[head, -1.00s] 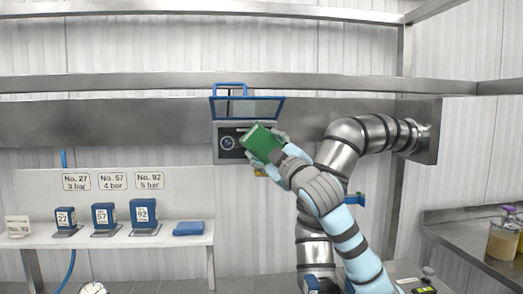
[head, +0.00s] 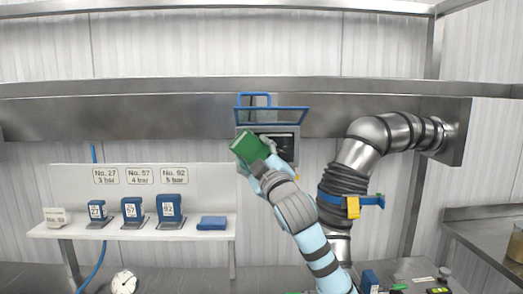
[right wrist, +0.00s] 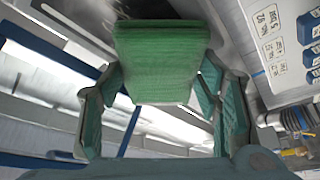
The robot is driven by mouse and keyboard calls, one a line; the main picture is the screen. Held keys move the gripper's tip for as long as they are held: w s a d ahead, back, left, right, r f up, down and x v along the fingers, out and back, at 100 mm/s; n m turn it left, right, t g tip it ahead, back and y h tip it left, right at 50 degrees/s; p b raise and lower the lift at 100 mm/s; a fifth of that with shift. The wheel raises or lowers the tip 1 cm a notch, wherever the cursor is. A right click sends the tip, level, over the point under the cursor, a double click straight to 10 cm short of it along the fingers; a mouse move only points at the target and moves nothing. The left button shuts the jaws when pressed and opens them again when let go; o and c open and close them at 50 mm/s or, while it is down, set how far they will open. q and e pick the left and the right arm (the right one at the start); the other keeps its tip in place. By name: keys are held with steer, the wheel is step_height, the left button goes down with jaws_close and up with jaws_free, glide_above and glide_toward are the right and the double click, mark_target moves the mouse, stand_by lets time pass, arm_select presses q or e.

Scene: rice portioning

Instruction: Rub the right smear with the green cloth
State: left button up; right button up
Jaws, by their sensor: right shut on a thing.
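My right gripper (head: 256,160) is shut on the green cloth (head: 249,148), a thick block-like pad. It holds the cloth in front of the left part of a wall box (head: 291,148) with a dark front. A blue-framed clear cover (head: 272,116) stands raised above the box. In the right wrist view the cloth (right wrist: 160,55) sits between the gripper's two fingers (right wrist: 160,100). I cannot make out a smear; the cloth and gripper hide the left part of the box front. I cannot tell whether the cloth touches it. My left gripper is out of view.
At the left, a white shelf (head: 130,232) holds blue numbered blocks (head: 170,208) and a folded blue cloth (head: 212,223). A round gauge (head: 124,283) is below. A steel counter (head: 490,232) stands at the right. A steel rail (head: 180,88) runs above the box.

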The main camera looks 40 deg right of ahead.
steer(key=s+a, duration=0.3)
steer(key=s, duration=0.2)
steer(key=shift+a, duration=0.3)
steer(key=shift+p, duration=0.3)
steer(key=shift+s+a, duration=0.95)
steer(key=shift+s, duration=0.25)
